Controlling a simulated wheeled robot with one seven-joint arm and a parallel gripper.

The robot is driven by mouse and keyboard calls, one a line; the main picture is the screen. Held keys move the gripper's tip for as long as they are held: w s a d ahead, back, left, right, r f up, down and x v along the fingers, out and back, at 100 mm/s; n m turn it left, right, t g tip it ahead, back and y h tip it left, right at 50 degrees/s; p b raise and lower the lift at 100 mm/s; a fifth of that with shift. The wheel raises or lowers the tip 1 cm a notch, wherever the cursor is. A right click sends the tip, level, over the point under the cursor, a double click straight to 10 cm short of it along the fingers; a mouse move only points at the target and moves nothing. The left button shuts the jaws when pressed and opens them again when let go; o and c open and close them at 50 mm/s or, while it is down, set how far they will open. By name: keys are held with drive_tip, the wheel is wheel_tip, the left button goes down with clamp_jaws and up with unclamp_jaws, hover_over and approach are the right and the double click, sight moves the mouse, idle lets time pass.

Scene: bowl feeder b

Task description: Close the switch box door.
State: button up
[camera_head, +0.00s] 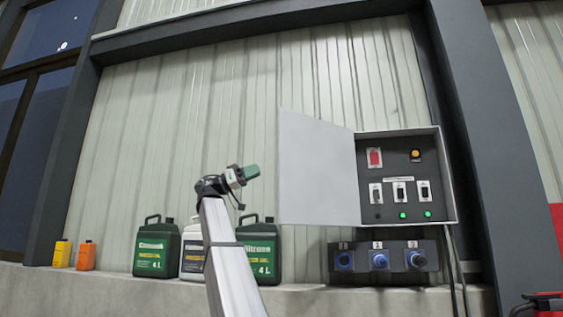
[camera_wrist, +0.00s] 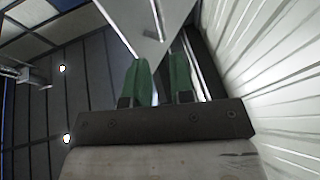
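The switch box (camera_head: 447,190) is mounted on the wall at the right in the head view. Its pale grey door (camera_head: 318,172) is swung wide open to the left, hinged on the box's left side. My gripper (camera_head: 255,171) with green fingers is just left of the door's free edge, apart from it in the picture. In the wrist view my gripper (camera_wrist: 162,75) shows two green fingers with a gap between them and nothing held. A pale panel (camera_wrist: 135,22), apparently the door, lies beyond the fingertips; whether they touch is not clear.
Green canisters (camera_head: 156,248) (camera_head: 262,250) and a white one (camera_head: 192,255) stand on the ledge (camera_head: 110,285) below, beside small yellow (camera_head: 62,253) and orange (camera_head: 86,256) bottles. A blue socket unit (camera_head: 383,262) sits under the box. Cables (camera_head: 455,265) hang at its right.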

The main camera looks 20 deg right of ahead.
sight(282, 160)
drive_tip(key=x, duration=1)
drive_tip(key=shift+s+d+r, duration=0.1)
drive_tip(key=shift+d+r, duration=0.1)
drive_tip(key=shift+d, duration=0.05)
clamp_jaws()
